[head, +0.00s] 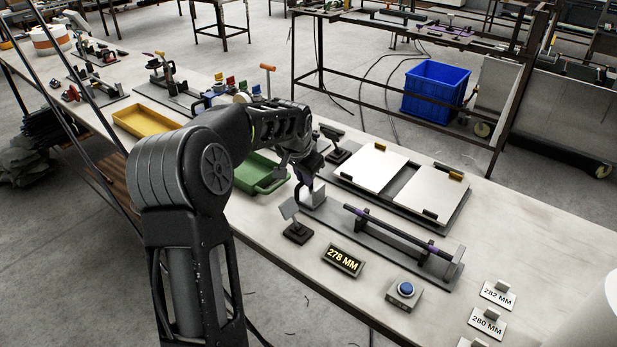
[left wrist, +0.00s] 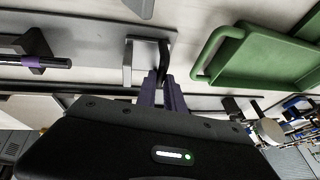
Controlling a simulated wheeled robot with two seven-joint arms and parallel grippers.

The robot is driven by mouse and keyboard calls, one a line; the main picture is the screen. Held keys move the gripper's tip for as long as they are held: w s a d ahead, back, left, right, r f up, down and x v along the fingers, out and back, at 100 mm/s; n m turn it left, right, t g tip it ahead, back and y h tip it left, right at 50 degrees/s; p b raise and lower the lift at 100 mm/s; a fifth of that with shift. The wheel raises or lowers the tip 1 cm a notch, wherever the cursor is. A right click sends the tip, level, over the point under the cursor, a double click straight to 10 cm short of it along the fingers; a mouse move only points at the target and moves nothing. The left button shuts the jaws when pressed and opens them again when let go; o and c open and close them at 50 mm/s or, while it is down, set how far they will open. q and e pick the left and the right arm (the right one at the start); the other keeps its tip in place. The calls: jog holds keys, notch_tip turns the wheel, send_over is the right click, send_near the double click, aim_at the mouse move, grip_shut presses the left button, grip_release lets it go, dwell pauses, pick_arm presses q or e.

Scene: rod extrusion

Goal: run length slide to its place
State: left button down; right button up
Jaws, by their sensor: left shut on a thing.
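The length slide, a grey upright bracket (head: 314,194), stands at the left end of a long grey measuring rail (head: 385,252). My left gripper (head: 303,186) is shut on it from above, its arm hiding part of the grip. In the left wrist view, the purple fingers (left wrist: 160,92) close on one side of the grey bracket (left wrist: 146,58). A dark rod with purple bands (head: 398,230) lies along the rail in supports, its left end apart from the slide. A display (head: 342,260) reads 278 MM. My right gripper is out of view.
A blue button box (head: 404,294) and cards 282 MM (head: 498,294) and 280 MM (head: 487,322) stand in front. A small tilted-plate stand (head: 296,229) is close to the gripper. A green tray (head: 260,174) and white panels (head: 405,180) lie behind.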

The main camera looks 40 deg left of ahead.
pick_arm(q)
jog(key=c, duration=1.5)
grip_release()
jog(key=shift+a, duration=0.3)
jog(key=shift+o, duration=0.2)
jog(key=shift+r, duration=0.1)
jog(key=b+v, duration=0.1)
jog(key=v, duration=0.6)
jog(key=shift+s+r, duration=0.2)
jog(key=shift+r, duration=0.1)
jog(key=shift+d, duration=0.15)
